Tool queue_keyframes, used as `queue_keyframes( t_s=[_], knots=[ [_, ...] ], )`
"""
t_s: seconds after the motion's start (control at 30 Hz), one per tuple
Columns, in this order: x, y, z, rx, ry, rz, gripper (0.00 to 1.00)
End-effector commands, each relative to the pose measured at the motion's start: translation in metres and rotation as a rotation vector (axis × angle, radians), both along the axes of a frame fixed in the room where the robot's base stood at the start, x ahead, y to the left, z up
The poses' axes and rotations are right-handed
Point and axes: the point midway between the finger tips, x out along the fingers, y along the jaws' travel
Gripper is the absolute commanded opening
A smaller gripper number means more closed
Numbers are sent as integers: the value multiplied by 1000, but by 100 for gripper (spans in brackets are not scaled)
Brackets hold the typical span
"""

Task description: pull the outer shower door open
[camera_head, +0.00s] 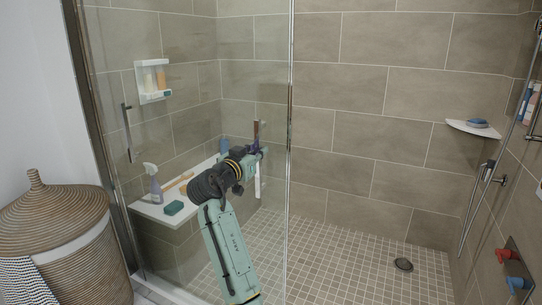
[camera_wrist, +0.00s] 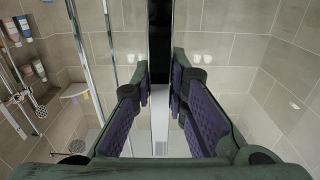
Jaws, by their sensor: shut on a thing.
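The glass shower door (camera_head: 272,95) stands in front of the tiled shower, with a chrome vertical edge at its right side. Its upright bar handle (camera_head: 257,186) shows dark at the top and pale below. My gripper (camera_head: 256,152) is at the middle of this bar. In the wrist view my gripper (camera_wrist: 160,92) has its purple-padded fingers on both sides of the handle (camera_wrist: 160,130), shut on it. The exact contact faces are partly hidden. A second dark upright handle (camera_head: 128,133) is on the glass further left.
A wicker basket (camera_head: 50,240) stands outside at the left. Behind the glass, a bench (camera_head: 150,212) holds a spray bottle (camera_head: 152,183) and a green sponge (camera_head: 174,208). A corner shelf (camera_head: 473,130) is at the right. The tiled floor (camera_head: 345,262) is open, with a round drain (camera_head: 403,264).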

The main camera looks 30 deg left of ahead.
Motion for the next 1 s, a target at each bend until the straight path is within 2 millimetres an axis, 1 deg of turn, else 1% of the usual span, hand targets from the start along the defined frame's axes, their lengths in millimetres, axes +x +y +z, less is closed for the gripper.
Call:
queue_keyframes(
  t_s=[0.17, 0.47, 0.5, 0.7, 0.8, 1.0],
  knots=[
    [1, 4, 2, 2, -1, -2, 0],
    [2, 4, 2, 2, -1, -2, 0],
    [2, 4, 2, 2, -1, -2, 17],
    [1, 5, 1, 1, 0, -1, 30],
    [1, 5, 1, 1, 1, -1, 35],
    [1, 5, 0, 0, 1, 0, 35]
  ],
)
